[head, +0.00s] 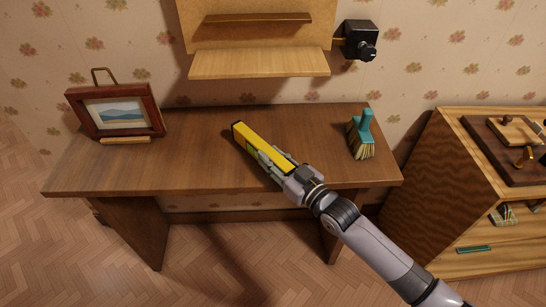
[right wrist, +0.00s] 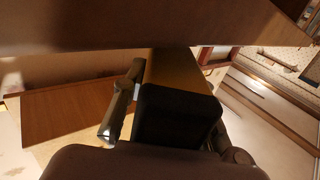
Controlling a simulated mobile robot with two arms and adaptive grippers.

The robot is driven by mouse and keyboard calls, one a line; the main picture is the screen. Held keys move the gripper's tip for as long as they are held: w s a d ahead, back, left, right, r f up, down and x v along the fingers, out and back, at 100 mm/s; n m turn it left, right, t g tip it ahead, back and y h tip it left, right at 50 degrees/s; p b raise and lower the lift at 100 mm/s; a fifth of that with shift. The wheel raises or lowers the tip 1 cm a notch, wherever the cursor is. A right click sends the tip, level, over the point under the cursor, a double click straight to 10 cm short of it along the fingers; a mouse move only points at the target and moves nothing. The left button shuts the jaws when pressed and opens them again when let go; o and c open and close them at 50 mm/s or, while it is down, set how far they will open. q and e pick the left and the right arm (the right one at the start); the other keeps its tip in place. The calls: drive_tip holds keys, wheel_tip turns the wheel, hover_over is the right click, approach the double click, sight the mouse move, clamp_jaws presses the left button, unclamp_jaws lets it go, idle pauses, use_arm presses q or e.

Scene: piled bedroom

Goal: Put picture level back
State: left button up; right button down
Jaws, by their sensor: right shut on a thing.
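My right gripper (head: 272,164) is shut on a yellow level (head: 243,137) with dark parts, over the middle of the brown desk (head: 200,150). The level slants, its free end pointing to the back left. I cannot tell whether it touches the desk top. In the right wrist view the level (right wrist: 180,110) shows as a dark-ended block between the fingers. A framed landscape picture (head: 118,112) leans upright on a small wooden stand at the desk's left. My left gripper is not in view.
A teal-handled brush (head: 361,135) stands at the desk's right. Above the desk, a wooden shelf (head: 259,65) hangs on the wall, with a black device (head: 359,40) beside it. A wooden cabinet (head: 428,168) with several items stands at right. The desk's left-centre is clear.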

drive_tip(key=shift+f+b, duration=0.4)
drive_tip(key=shift+f, duration=0.25)
idle(0.9)
drive_tip(key=c, duration=1.2)
unclamp_jaws()
wheel_tip(320, 180, up, 6)
drive_tip(key=p, duration=0.6)
